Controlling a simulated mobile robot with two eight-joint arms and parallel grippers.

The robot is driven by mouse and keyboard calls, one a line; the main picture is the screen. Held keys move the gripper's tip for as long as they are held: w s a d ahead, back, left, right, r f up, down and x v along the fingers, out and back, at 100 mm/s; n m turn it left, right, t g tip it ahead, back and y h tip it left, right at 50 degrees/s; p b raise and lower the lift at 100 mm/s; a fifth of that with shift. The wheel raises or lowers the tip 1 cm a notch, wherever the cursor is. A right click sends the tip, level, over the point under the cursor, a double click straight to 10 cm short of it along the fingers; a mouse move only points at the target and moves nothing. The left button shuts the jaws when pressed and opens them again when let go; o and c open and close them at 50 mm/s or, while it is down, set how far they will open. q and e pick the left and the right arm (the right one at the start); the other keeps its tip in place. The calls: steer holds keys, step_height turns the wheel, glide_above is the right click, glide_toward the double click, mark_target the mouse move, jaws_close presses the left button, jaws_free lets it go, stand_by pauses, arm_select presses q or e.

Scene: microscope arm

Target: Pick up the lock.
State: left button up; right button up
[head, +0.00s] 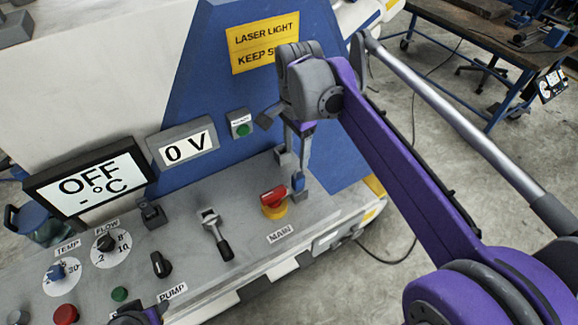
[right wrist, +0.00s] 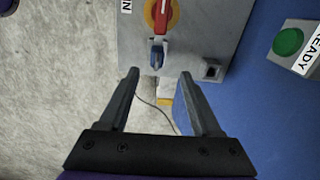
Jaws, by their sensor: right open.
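The lock is a small blue padlock on the red main switch. It shows in the right wrist view (right wrist: 157,54), just below the red handle and a little beyond my fingertips. In the head view the lock (head: 298,182) is a small blue patch beside the switch, partly hidden by my fingers. My right gripper (head: 293,168) points down at the panel there. In the right wrist view my right gripper (right wrist: 160,74) is open, with nothing between its fingers and the lock ahead of the gap.
The red main switch (head: 273,197) sits on a yellow base on the grey panel (head: 190,262). A lever (head: 214,232), knobs and buttons stand to its left. A green ready button (right wrist: 288,42) is on the blue wall. Open floor lies right of the machine.

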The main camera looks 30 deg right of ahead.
mark_target(298, 176)
steer(key=shift+w+d+f, duration=0.25)
steer(key=shift+w, duration=0.05)
steer(key=f, duration=0.4)
steer(key=shift+s+f, duration=0.15)
steer(key=shift+s, duration=0.2)
step_height(298, 176, down, 6)
steer(key=shift+s+d+r, duration=0.1)
steer(key=shift+r, duration=0.1)
steer(key=shift+c, duration=0.2)
jaws_close()
